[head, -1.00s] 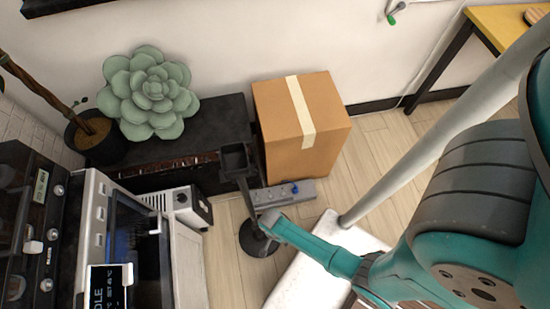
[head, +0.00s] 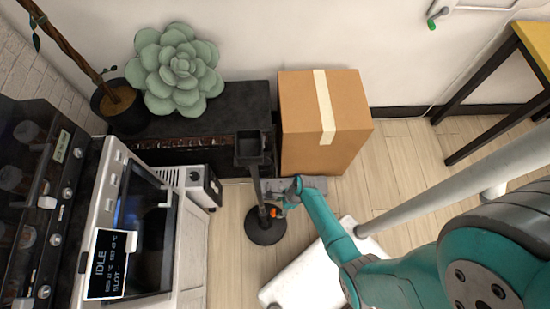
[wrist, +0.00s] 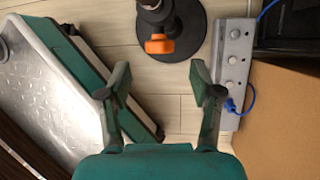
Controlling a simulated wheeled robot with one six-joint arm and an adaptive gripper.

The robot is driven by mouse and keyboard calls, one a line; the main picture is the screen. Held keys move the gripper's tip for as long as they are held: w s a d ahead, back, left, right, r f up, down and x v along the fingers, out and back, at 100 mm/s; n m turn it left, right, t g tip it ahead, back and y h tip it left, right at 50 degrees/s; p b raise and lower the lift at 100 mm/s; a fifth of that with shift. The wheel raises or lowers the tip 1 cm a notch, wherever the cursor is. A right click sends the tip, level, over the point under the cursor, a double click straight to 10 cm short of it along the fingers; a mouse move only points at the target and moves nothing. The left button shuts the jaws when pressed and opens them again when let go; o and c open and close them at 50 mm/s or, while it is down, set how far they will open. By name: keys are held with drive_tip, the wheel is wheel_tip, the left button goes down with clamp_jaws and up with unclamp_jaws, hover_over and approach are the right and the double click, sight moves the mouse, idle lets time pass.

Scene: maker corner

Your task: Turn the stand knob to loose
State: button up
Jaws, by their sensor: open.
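The stand (head: 253,170) is black, with a square cup-like top, a thin post and a round base (head: 265,231) on the floor. Its orange knob (head: 276,212) sits low on the post. In the wrist view the knob (wrist: 158,45) is at top centre, over the black base (wrist: 190,20). My gripper (wrist: 160,82) is open and empty, its two fingers below the knob in the picture and apart from it. The knob lines up with the gap between them. In the head view my gripper (head: 288,192) is just right of the post.
A grey power strip (wrist: 234,65) with a blue plug lies right of the base, beside a cardboard box (head: 350,125). A metal-topped platform (wrist: 50,90) is at left in the wrist view. A white machine (head: 140,220) stands left of the stand.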

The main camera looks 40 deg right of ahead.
sight(274, 213)
drive_tip(key=shift+x, duration=3.15)
drive_tip(key=c, duration=1.1)
drive_tip(key=shift+c, duration=0.2)
